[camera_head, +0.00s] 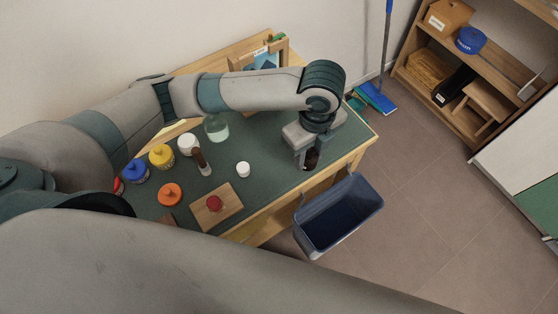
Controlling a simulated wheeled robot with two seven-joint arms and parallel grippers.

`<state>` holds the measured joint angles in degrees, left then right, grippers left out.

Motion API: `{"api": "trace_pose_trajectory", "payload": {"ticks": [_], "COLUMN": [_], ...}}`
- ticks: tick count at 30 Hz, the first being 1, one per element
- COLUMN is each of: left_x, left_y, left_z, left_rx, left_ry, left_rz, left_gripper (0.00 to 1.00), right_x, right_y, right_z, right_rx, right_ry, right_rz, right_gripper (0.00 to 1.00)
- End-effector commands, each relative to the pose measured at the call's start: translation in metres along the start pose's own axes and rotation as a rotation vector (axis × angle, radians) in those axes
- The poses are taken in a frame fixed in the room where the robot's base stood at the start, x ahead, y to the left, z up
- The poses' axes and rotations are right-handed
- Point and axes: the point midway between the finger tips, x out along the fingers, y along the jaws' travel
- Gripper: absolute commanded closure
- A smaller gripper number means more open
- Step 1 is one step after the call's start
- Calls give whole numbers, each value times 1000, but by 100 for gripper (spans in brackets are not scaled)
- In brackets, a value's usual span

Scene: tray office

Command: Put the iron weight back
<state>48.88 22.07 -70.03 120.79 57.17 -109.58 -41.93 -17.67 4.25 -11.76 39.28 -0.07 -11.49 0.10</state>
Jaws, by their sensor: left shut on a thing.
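My left gripper (309,163) points down over the right part of the green table top, close to its front edge. It is shut on a small dark thing (311,156), mostly hidden between the fingers, which looks like the iron weight. I cannot tell whether it touches the table. My right gripper is not in view.
A blue bin (372,199) stands below the front edge. Shelves (465,62) stand at right.

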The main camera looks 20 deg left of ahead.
Motion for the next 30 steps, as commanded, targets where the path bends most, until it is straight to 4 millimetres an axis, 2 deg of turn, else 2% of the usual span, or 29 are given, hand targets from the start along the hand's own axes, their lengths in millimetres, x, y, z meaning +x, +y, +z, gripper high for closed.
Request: {"api": "trace_pose_trajectory", "payload": {"ticks": [6, 9, 15, 26, 30], "left_x": [22, 32, 42, 44, 51], "left_y": [26, 36, 45, 45, 46], "left_z": [33, 44, 56, 57, 57], "left_rx": [-5, -3, 0, 0, -1], "left_ry": [-1, 0, 1, 0, 1], "left_rz": [3, 2, -1, -2, 0], "left_gripper": [100, 100, 100, 100, 100], "right_x": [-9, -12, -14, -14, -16], "right_y": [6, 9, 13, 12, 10], "right_z": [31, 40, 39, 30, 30], "right_rx": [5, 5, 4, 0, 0], "right_ry": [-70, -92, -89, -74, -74], "right_rz": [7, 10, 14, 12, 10], "right_gripper": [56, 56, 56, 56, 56]}}
